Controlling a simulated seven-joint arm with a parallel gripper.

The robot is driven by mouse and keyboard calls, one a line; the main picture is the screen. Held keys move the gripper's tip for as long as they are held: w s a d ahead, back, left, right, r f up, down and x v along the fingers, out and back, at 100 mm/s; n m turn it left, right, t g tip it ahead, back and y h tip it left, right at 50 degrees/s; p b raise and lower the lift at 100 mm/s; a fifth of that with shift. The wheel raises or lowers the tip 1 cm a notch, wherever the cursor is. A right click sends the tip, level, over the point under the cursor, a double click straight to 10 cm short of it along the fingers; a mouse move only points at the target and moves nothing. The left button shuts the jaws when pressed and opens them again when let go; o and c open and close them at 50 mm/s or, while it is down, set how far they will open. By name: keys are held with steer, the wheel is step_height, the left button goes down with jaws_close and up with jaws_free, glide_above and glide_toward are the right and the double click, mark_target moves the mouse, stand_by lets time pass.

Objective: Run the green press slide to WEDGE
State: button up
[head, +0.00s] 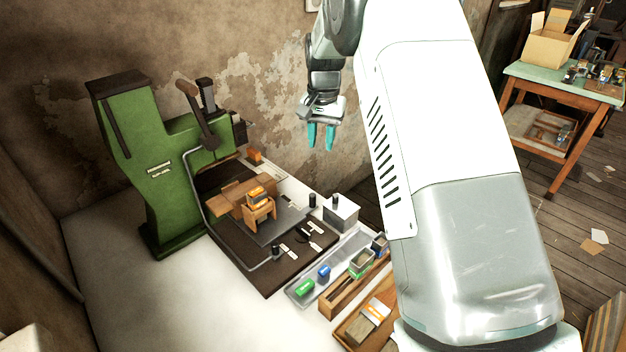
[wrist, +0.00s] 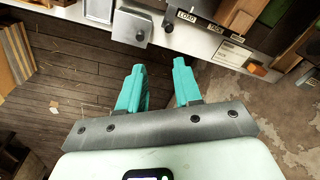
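The green press (head: 150,175) stands on the pale table at the left in the head view. Small white labels lie on the bed, too small to read there.
A grey-white box with a dark knob (head: 341,214) stands right of the bed. A clear tray (head: 305,287) with green and blue pieces and wooden trays (head: 345,295) lie in front. A cracked wall is behind. A green-topped table (head: 570,82) stands at the far right.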

glide_above(312, 195)
step_height(312, 195, down, 10)
steer(key=shift+m+g, duration=0.3)
steer(key=shift+g, duration=0.1)
step_height(312, 195, down, 11)
steer(key=shift+f, duration=0.15)
jaws_close()
